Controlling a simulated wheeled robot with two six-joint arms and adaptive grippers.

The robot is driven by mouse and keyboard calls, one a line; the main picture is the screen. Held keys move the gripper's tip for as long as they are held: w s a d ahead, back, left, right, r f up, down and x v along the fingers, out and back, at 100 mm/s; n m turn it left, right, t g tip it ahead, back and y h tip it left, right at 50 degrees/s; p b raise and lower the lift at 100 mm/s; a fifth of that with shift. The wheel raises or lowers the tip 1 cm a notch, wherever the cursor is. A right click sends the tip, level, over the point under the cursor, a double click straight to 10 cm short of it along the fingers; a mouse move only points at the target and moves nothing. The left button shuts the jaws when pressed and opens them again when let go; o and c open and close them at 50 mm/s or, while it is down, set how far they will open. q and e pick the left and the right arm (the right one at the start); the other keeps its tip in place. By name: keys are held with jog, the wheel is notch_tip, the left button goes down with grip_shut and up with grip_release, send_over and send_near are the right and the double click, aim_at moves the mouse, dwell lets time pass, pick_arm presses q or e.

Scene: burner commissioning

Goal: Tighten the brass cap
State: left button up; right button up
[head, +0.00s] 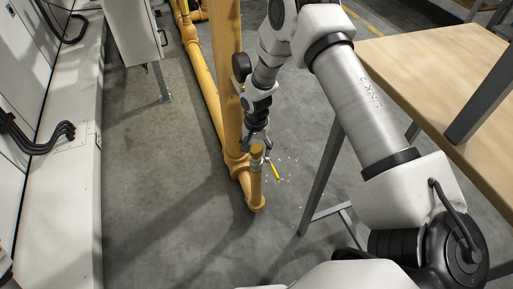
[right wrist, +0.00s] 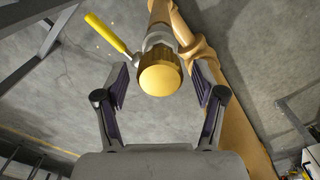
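The brass cap (head: 257,151) sits on top of a short upright pipe stub (head: 256,185) in the head view. In the right wrist view the cap (right wrist: 160,80) is a round golden knurled piece, seen end-on, with a grey collar behind it. My right gripper (head: 258,139) is at the cap. In the right wrist view its two dark fingers (right wrist: 160,78) are spread on either side of the cap, with a visible gap on both sides. It is open and holds nothing. How deep the cap lies between the fingers is hard to tell. My left gripper is out of view.
A yellow lever handle (head: 275,171) sticks out beside the stub; it also shows in the right wrist view (right wrist: 106,33). A tall yellow pipe (head: 226,80) rises close behind. A wooden-topped table (head: 425,60) stands right, grey cabinets (head: 70,150) left. Small bits lie on the floor.

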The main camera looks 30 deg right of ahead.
aim_at(256, 147)
jog(key=shift+r, duration=0.1)
notch_tip(256, 147, up, 5)
jog(key=p, duration=0.5)
notch_tip(256, 147, up, 12)
dwell(0.4)
